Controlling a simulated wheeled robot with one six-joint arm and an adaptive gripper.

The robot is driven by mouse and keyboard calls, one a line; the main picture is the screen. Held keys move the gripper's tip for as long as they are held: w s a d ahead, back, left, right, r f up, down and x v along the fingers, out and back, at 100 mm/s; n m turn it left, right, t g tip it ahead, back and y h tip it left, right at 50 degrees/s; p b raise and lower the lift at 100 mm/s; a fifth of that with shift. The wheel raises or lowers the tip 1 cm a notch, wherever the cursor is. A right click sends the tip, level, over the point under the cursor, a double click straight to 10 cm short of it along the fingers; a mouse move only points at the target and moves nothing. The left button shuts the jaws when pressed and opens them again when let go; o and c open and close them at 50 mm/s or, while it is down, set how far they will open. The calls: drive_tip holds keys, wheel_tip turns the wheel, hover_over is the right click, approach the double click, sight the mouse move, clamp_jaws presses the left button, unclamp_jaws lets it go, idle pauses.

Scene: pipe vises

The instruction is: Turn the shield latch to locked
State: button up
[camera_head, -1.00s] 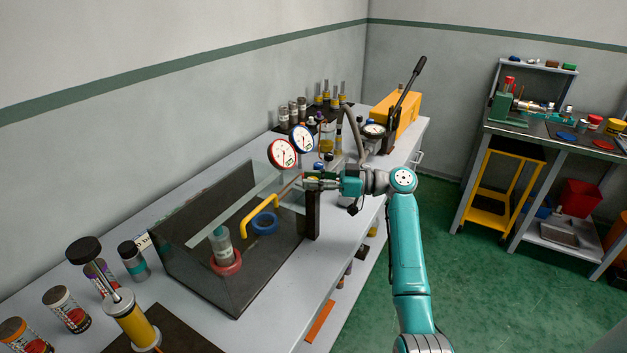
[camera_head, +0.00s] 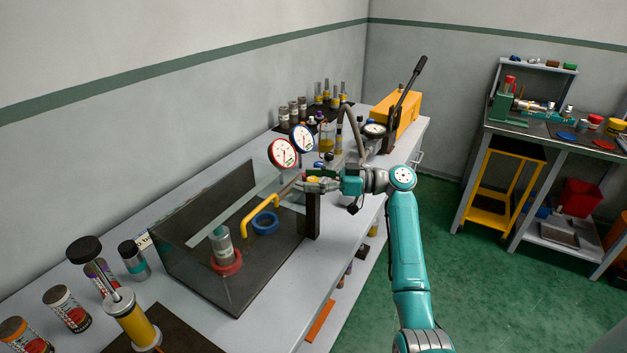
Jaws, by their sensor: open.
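A clear box-shaped shield (camera_head: 205,285) stands on the bench, with a yellow bent handle (camera_head: 250,219) on its front. A dark post (camera_head: 313,218) rises at its right end. My gripper (camera_head: 308,182) is open at the top of this post, coming in from the right. A small yellow part (camera_head: 314,179), perhaps the latch, shows at the fingers, with a green piece (camera_head: 322,172) just behind. The fingers partly hide this spot, so I cannot tell the latch's position or whether they touch it. Inside the shield are a grey fitting on a red ring (camera_head: 227,267) and a blue ring (camera_head: 265,223).
Red and blue-rimmed gauges (camera_head: 282,153) stand just behind my gripper. A hand pump with a long black lever (camera_head: 408,85) and a yellow case (camera_head: 403,112) are farther back. Jars and a yellow cylinder (camera_head: 135,323) occupy the near left.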

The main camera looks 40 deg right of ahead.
drive_tip(key=v, duration=1.2)
drive_tip(key=shift+s, duration=0.1)
